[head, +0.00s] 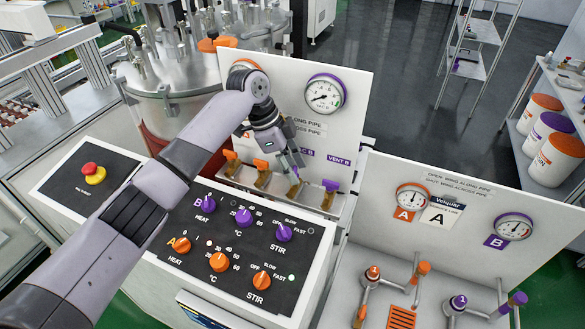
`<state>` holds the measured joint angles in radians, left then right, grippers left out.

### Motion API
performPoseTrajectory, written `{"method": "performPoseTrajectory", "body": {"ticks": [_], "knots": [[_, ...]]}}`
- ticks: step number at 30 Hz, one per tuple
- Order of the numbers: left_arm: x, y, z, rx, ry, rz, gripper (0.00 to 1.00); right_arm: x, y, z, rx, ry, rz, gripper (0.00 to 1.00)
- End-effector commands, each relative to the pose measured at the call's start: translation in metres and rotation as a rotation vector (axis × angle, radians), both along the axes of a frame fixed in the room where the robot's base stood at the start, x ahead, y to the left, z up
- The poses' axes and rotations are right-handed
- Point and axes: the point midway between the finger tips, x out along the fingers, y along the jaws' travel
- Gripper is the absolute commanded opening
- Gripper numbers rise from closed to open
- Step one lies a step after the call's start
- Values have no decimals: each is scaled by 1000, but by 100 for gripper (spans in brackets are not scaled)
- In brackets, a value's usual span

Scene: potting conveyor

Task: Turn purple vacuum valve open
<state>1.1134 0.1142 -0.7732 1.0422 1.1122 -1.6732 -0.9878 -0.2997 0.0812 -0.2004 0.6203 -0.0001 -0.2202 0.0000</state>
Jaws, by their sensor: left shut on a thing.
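The purple vacuum valve (293,191) is the third in a row of small valves on the upright white panel, below a label ending in "C B". Its brass body shows, but its handle is mostly hidden by my left gripper (297,167). My left gripper reaches down from the upper left and is shut on this handle. I cannot tell the handle's exact angle. The purple vent valve (331,186) is just to the right, under "VENT B", with its handle free. My right gripper is out of view.
Two orange-handled valves (262,163) stand close on the left. A purple-rimmed gauge (325,94) is above. A black knob panel (235,245) lies below my arm, with a red stop button (91,169) farther left. A steel tank (175,75) is behind.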

Motion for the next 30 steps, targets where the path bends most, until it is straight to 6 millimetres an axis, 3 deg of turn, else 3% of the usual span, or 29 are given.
{"method": "performPoseTrajectory", "body": {"ticks": [12, 26, 27, 30], "knots": [[2, -1, 2, -3, -6, -156, 6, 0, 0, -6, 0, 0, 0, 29], [2, 0, 3, -1, -7, -168, 6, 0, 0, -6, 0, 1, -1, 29], [2, 0, 3, -1, -7, -168, 35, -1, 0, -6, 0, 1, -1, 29], [2, 0, 3, -1, -7, -168, 41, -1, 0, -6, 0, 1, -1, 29]]}}
